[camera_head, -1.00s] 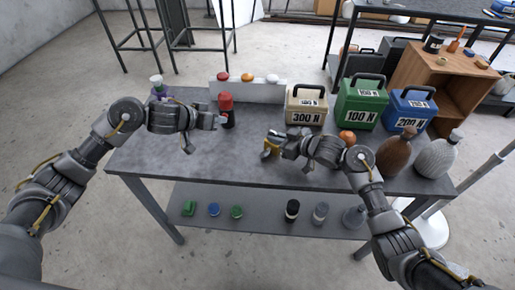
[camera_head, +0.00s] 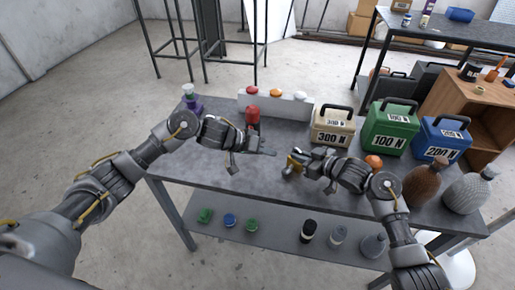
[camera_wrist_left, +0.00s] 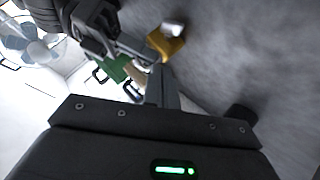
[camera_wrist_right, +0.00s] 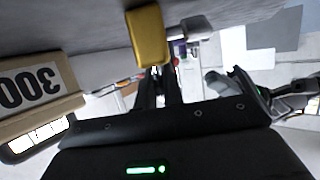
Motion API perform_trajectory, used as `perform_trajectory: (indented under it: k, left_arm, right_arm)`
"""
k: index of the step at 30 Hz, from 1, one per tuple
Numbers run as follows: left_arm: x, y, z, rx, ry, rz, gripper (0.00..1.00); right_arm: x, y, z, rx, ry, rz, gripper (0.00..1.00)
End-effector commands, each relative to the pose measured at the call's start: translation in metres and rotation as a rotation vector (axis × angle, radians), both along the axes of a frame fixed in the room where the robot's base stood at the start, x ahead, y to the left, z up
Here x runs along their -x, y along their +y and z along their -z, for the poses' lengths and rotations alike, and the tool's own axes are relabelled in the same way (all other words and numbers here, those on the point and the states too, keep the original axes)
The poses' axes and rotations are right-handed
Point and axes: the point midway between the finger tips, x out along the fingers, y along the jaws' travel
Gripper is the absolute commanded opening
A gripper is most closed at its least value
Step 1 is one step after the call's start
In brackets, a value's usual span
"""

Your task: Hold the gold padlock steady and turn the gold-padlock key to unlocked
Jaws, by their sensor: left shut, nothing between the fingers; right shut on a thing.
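The gold padlock (camera_head: 293,164) is a yellow block held just above the table's middle. My right gripper (camera_head: 302,161) comes in from the right and is shut on it. In the right wrist view the padlock (camera_wrist_right: 148,38) shows at the fingertips, with a grey metal part on its side. My left gripper (camera_head: 272,153) is shut and empty, pointing right at the padlock with a small gap in the head view. In the left wrist view the padlock (camera_wrist_left: 166,46) appears just past the fingertips; I cannot tell whether they touch. I cannot make out the key.
Behind stand a beige 300 N box (camera_head: 332,128), green 100 N box (camera_head: 390,130) and blue 200 N box (camera_head: 444,138). A red-topped bottle (camera_head: 252,114) stands behind my left gripper. An orange object (camera_head: 374,161) sits beside my right arm. The table front (camera_head: 235,190) is clear.

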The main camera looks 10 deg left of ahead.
Motion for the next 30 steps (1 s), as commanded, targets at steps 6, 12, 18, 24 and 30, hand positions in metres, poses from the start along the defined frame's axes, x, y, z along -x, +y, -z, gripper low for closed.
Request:
perform_trajectory:
  k: [6, 12, 18, 24, 30]
  left_arm:
    - [-0.007, -0.029, 0.027, -0.001, 0.002, 0.002, 0.0]
    - [0.0, -0.039, 0.044, -0.002, 0.0, 0.001, 0.0]
    - [0.002, -0.043, 0.049, -0.001, -0.002, 0.0, 0.0]
    - [0.002, -0.043, 0.049, -0.001, -0.002, 0.0, 0.0]
    - [0.003, -0.044, 0.05, -0.008, -0.008, 0.001, 0.0]
  right_arm:
    - [0.0, 0.0, 0.0, 0.0, 0.0, 0.001, 0.0]
    - [0.0, 0.0, 0.0, 0.0, 0.0, 0.001, 0.0]
    - [0.0, 0.0, 0.0, 0.0, 0.0, 0.0, 0.0]
    - [0.0, 0.0, 0.0, 0.0, 0.0, 0.001, 0.0]
    - [0.0, 0.0, 0.0, 0.0, 0.0, 0.001, 0.0]
